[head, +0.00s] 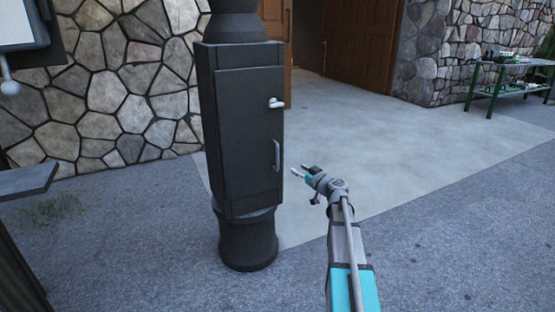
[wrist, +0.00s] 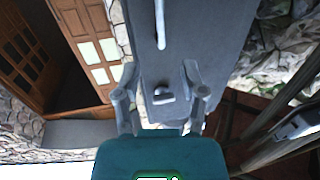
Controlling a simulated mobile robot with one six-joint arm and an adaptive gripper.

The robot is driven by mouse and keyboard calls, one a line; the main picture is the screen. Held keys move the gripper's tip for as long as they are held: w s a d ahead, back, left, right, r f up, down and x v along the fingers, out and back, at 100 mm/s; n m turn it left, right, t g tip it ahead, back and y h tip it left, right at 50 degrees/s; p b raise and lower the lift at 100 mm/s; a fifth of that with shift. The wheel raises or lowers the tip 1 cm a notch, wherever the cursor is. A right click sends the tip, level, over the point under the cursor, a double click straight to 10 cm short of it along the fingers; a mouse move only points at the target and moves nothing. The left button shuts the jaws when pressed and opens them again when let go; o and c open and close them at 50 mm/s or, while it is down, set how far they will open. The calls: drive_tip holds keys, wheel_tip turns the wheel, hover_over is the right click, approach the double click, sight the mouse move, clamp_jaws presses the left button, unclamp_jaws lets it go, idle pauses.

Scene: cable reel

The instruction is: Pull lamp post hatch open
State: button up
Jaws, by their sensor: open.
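The dark lamp post has a box-shaped body with a flat hatch (head: 248,130) that looks closed in the head view. The hatch carries a pale knob-like latch (head: 276,103) on its right edge and a slim grey bar handle (head: 276,156) lower down. My gripper (head: 300,171) is open and empty, just right of the handle and apart from it. In the wrist view the spread fingers of my gripper (wrist: 160,72) face the grey hatch (wrist: 208,30). The latch (wrist: 162,95) appears between the fingers and the handle (wrist: 160,24) beyond the fingertips.
A stone wall (head: 120,85) and brown wooden doors (head: 362,45) stand behind. A green-legged table (head: 505,66) with items is at the back right. A dark ledge (head: 25,181) juts in at left. The paving (head: 430,130) right of the post is clear.

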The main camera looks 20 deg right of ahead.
sight(278, 167)
drive_tip(key=x, duration=1.4)
drive_tip(key=shift+s+f, duration=0.1)
clamp_jaws()
idle(0.4)
